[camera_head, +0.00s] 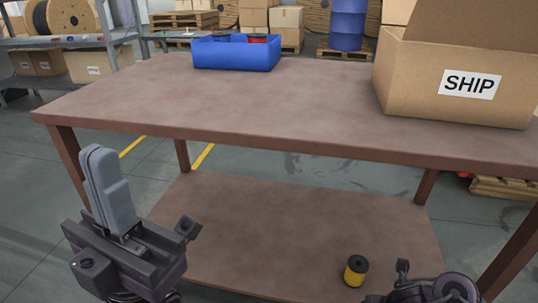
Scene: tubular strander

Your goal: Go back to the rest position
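My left gripper (108,188) is at the lower left, in front of the table's left end, with its grey fingers pointing up. The fingers lie close together and nothing shows between them. Part of my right arm's end (430,290) shows at the bottom right edge. Its fingers cannot be made out. The brown table (240,115) stands ahead, with a lower shelf (290,225) under it. Neither arm is seen touching the table top.
A blue bin (236,54) with items in it stands at the table's back left. An open carton marked SHIP (450,85) stands at the right. A yellow and black spool (355,271) is on the lower shelf near my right arm. The table's middle is clear.

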